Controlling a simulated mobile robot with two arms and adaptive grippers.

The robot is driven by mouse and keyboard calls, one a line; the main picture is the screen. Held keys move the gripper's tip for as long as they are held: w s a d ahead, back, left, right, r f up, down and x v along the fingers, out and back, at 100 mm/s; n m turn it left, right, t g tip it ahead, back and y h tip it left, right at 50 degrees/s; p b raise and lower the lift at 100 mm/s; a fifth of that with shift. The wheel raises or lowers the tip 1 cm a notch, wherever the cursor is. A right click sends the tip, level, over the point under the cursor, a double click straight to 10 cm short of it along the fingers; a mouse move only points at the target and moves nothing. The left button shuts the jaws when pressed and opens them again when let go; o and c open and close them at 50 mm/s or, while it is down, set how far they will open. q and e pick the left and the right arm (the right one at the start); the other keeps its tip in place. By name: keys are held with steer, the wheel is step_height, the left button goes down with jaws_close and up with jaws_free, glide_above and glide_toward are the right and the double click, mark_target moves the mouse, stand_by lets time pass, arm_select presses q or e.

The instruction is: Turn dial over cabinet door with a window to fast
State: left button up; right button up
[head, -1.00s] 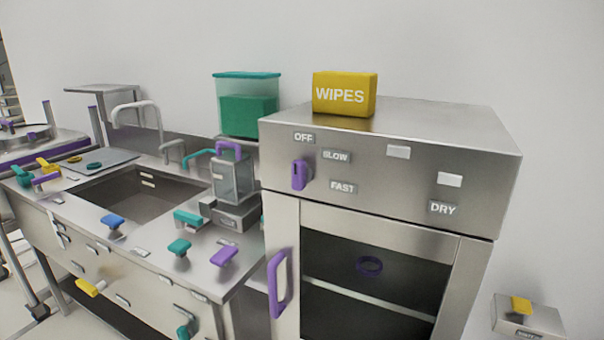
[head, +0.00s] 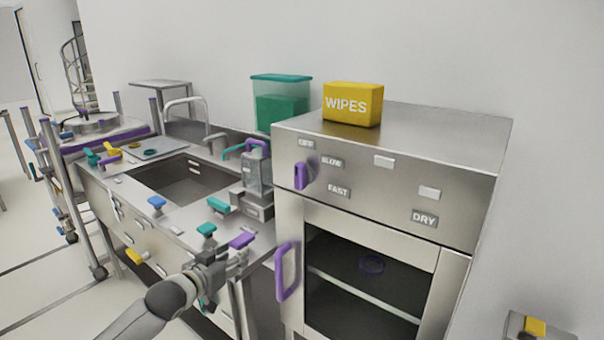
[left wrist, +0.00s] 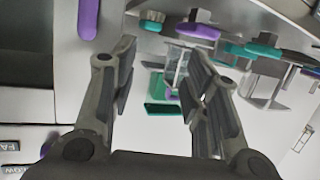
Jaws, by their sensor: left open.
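The purple dial (head: 300,176) is on the front panel of the steel cabinet, upright, with the labels OFF (head: 306,143), SLOW (head: 331,162) and FAST (head: 338,190) above and to its right. Below it is the cabinet door with a window (head: 365,270) and a purple handle (head: 286,271). My left gripper (head: 238,262) is open and empty, below and left of the dial, in front of the counter's corner and apart from the door handle. In the left wrist view its fingers (left wrist: 163,65) are spread, with the purple handle (left wrist: 88,18) at upper left. My right gripper is not in view.
A yellow WIPES box (head: 352,104) stands on the cabinet. To the left is a sink counter (head: 185,215) with a purple lever (head: 241,240) and a teal lever (head: 206,229) close to my gripper. A DRY label (head: 424,218) is at the panel's right.

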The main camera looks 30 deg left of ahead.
arm_select(q)
steer(key=d+r+m+t+h, duration=0.15)
steer(key=d+r, duration=0.25)
steer(key=r, duration=0.7)
steer(key=m+t+h+p, duration=0.1)
steer(key=m+t+h, duration=0.1)
steer(key=h, duration=0.1)
glide_toward(297, 176)
steer(key=w+p, duration=0.1)
steer(key=w, duration=0.3)
steer(key=w+p, duration=0.2)
steer(key=w, duration=0.2)
steer(key=shift+d+r, duration=0.15)
steer(key=shift+w+d, duration=0.15)
steer(key=shift+w, duration=0.7)
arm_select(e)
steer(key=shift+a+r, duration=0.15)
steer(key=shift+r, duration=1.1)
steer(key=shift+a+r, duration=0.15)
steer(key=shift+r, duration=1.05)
arm_select(q)
jaws_close()
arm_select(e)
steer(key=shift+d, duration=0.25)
